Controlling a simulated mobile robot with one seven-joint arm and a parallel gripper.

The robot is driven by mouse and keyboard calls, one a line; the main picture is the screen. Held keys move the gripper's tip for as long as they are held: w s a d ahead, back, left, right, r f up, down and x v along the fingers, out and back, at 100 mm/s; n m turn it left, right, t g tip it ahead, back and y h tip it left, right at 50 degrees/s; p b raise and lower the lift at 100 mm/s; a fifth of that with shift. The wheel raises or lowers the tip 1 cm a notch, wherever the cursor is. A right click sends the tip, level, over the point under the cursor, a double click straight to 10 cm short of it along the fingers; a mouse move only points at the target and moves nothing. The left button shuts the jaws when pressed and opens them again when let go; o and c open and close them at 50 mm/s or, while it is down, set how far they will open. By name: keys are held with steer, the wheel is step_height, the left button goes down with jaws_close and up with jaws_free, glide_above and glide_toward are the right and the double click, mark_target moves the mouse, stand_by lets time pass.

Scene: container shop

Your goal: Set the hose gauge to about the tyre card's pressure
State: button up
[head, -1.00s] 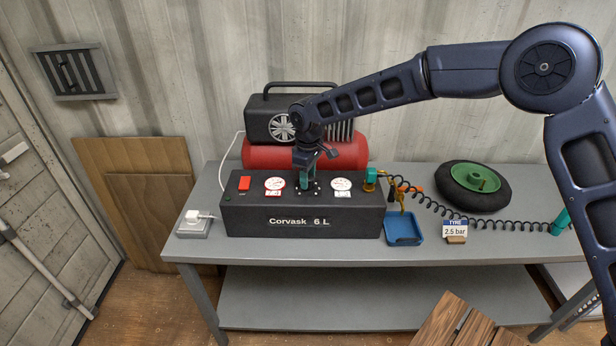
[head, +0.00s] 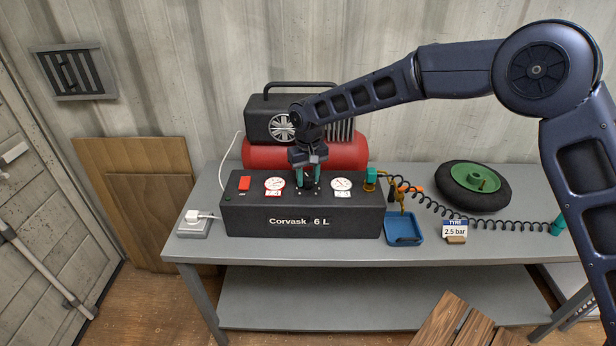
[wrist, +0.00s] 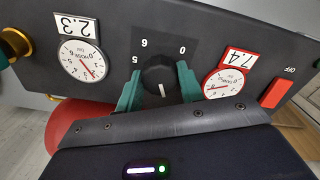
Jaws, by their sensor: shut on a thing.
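My gripper (head: 305,180) points down at the black panel, with its teal fingers on either side of the black regulator knob (wrist: 160,74); it is shut on the knob. The knob's scale reads from 0 to 6. The white-rimmed hose gauge (head: 341,184) sits right of the knob; in the wrist view, turned upside down, its dial (wrist: 84,60) has a display (wrist: 76,26) reading 2.3. The tyre card (head: 455,229) stands on the bench and reads 2.5 bar.
The red-rimmed gauge (head: 274,184), reading 7.4 in the wrist view, and the red OFF-marked switch (head: 244,183) lie left of the knob. Right of the panel are a blue tray (head: 403,230), a coiled black hose (head: 490,224) and a tyre on a green wheel (head: 474,187).

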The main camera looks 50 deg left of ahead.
mark_target(308, 177)
stand_by(0.3)
steer(key=o, duration=1)
steer(key=shift+r, duration=0.1)
step_height(308, 177, up, 11)
steer(key=shift+f, duration=0.2)
stand_by(0.3)
